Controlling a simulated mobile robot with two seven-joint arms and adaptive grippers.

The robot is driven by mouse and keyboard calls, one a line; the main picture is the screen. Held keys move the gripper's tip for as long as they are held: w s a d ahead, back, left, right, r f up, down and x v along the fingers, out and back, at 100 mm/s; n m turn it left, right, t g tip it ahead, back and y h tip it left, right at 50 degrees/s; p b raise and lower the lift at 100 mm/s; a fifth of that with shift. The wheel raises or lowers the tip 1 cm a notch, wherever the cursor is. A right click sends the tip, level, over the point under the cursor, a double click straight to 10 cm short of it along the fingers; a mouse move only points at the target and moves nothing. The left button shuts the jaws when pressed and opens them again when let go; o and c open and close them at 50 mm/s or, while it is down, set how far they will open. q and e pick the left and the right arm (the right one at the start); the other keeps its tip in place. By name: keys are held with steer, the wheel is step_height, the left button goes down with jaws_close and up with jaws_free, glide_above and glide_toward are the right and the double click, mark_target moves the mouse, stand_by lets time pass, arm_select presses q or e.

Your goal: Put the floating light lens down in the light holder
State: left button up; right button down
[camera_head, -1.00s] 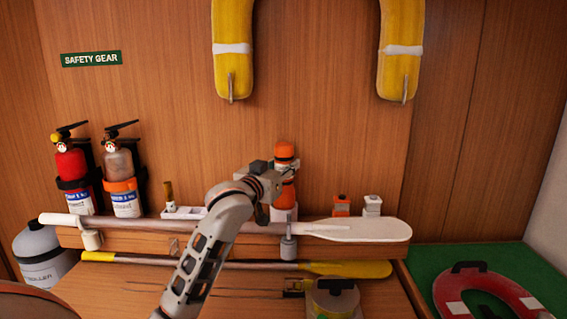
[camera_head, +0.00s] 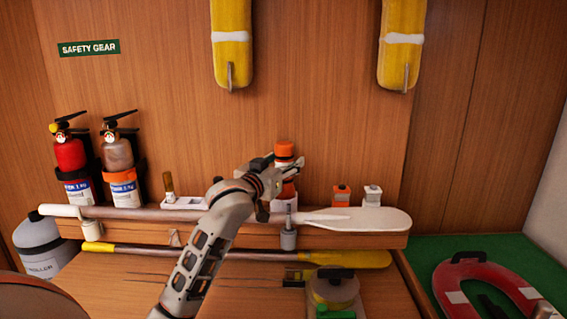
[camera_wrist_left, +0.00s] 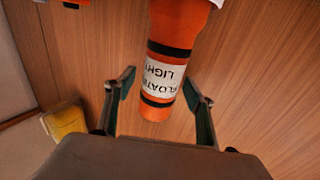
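The floating light (camera_head: 284,150) is an orange cylinder with dark bands, standing upright at the shelf. In the left wrist view, its narrower end and white label (camera_wrist_left: 162,78) face me, and its wider part runs off the top edge. The white light holder (camera_head: 283,206) is under it in the head view, partly hidden by my gripper. My left gripper (camera_head: 287,172) is at the light's middle. In the wrist view its fingers (camera_wrist_left: 160,105) are spread, with gaps on both sides of the light. Dark parts at the lower right corner (camera_head: 497,308) may be my right gripper.
Two fire extinguishers (camera_head: 118,160) stand left on the shelf. A white paddle (camera_head: 355,220) lies across the shelf's front, below the light. A small orange box (camera_head: 341,196) and a white one (camera_head: 373,195) stand right. A red horseshoe buoy (camera_head: 470,270) lies on green.

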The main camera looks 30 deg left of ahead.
arm_select(q)
steer(key=shift+f, duration=0.15)
steer(key=s+d, duration=0.1)
steer(key=s, duration=1.1)
steer(key=shift+d, duration=0.35)
